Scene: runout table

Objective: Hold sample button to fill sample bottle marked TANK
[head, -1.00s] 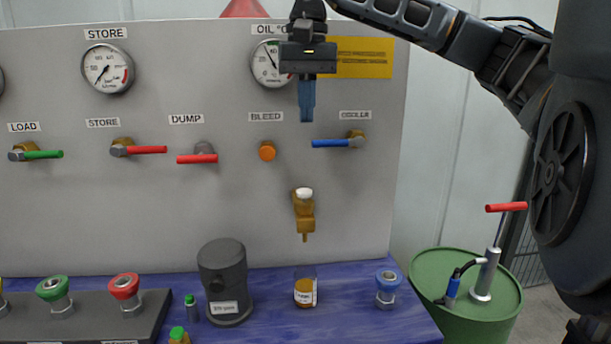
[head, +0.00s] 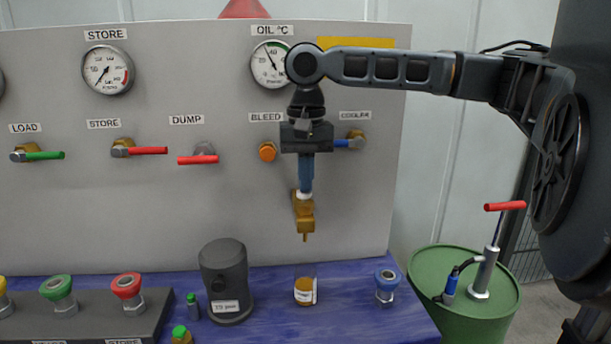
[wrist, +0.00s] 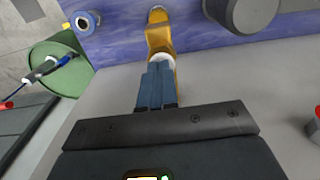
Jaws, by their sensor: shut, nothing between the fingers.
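The brass sample valve (head: 304,213) with its white sample button (head: 304,195) sits on the grey panel below the oil gauge. In the wrist view the valve (wrist: 159,37) and the white button (wrist: 161,58) show just beyond the fingertips. My gripper (head: 305,188) points down with its blue fingers shut and empty; the tips are at the button, and I cannot tell if they press it. It also shows in the wrist view (wrist: 158,68). A sample bottle (head: 305,291) with amber contents and a white label stands on the blue bench below the spout. Its label is too small to read.
The orange bleed knob (head: 267,151) and blue cooler handle (head: 347,143) flank my gripper. A dark cylinder (head: 226,282) and a blue-topped fitting (head: 387,285) stand either side of the bottle. A green drum (head: 463,290) with a red-handled pump is at right.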

